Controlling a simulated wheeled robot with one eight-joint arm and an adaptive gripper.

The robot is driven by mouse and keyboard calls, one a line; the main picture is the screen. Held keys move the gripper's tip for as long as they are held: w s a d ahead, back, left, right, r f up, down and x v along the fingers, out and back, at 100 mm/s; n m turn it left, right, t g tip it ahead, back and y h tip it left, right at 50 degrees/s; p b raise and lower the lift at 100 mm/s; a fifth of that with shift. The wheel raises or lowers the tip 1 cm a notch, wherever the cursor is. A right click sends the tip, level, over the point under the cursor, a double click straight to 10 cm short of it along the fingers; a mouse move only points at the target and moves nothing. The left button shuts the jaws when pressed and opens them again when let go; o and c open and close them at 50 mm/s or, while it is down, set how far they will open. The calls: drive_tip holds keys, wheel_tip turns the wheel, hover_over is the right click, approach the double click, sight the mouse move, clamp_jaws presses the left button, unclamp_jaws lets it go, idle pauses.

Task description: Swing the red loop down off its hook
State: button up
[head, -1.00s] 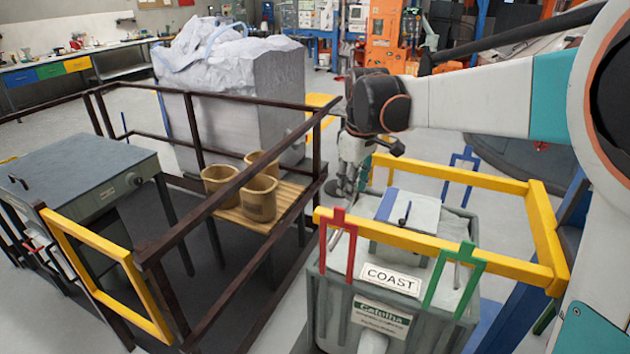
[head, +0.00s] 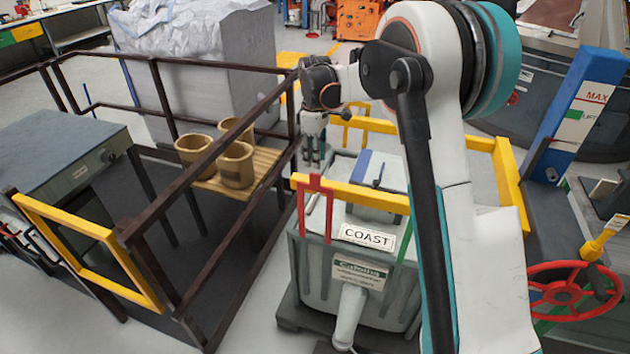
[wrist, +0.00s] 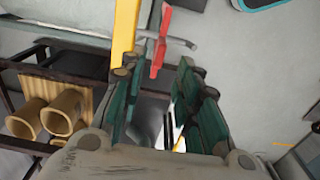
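The red loop (head: 314,186) stands upright at the left end of the front yellow bar (head: 365,196), on the grey bin marked COAST. My gripper (head: 313,163) points down just above the loop's top. In the wrist view the red loop (wrist: 160,44) lies between and slightly beyond the tips of my open gripper (wrist: 158,72), with a gap on both sides. It does not look gripped. A short grey rod (wrist: 183,43), perhaps the hook, shows beside the loop. How the loop sits on its hook is not clear.
The grey bin (head: 318,256) stands under the yellow frame. The green loop (head: 404,240) is partly hidden behind my arm. Dark railing (head: 210,205) and brown pots (head: 236,165) are to the left. A red handwheel (head: 562,292) is at the right.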

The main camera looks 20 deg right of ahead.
sight(315, 174)
wheel_tip(315, 174, down, 10)
drive_tip(key=shift+r+b, duration=0.25)
drive_tip(key=shift+b, duration=0.25)
clamp_jaws()
